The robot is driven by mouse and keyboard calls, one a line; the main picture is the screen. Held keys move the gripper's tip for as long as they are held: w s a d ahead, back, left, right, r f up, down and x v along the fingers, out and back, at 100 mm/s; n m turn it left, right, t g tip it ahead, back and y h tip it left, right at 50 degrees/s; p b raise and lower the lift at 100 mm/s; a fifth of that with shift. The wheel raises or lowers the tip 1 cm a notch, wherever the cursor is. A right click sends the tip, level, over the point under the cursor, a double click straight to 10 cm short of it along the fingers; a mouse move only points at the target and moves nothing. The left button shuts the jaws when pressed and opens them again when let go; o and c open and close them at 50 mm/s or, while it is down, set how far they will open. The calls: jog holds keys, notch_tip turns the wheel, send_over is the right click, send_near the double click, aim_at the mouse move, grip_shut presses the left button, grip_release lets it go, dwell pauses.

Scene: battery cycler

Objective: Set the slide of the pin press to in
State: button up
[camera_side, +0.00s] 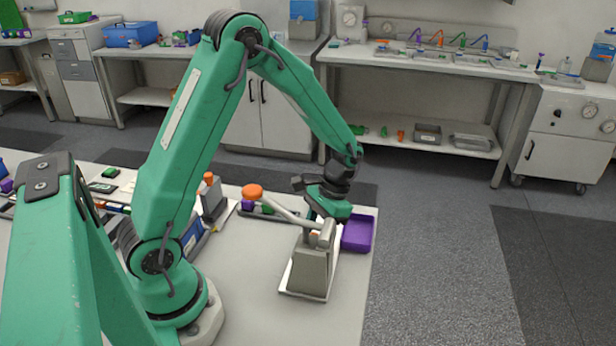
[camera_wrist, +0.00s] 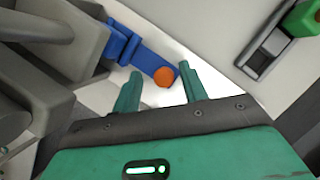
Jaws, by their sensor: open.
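The pin press (camera_side: 310,268) is a grey block on a pale base plate, with a light lever ending in an orange knob (camera_side: 252,191) that points up and left. In the wrist view, the press's grey body (camera_wrist: 30,60) fills the left side. A blue slide bar (camera_wrist: 128,44) comes out of it, with a round orange knob (camera_wrist: 164,77) near its outer end. My gripper (camera_wrist: 160,70) is open, its two green fingers on either side of the orange knob in that picture. I cannot tell whether they touch it. In the side view, the press hides the fingertips.
A purple tray (camera_side: 358,234) stands just right of the press, near the table's right edge. A grey upright piece (camera_side: 213,203) and small coloured items stand to the left. In the wrist view, a grey slotted fitting (camera_wrist: 268,50) lies at the right. The table front is clear.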

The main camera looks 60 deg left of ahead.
jog(key=v, duration=0.7)
jog(key=shift+r, duration=0.35)
jog(key=shift+w, duration=0.1)
jog(key=shift+r, duration=0.1)
jog(key=s+d+r+t, duration=0.3)
jog(key=s+r+t, duration=0.7)
jog(key=s+r, duration=0.3)
jog(key=shift+v, duration=0.85)
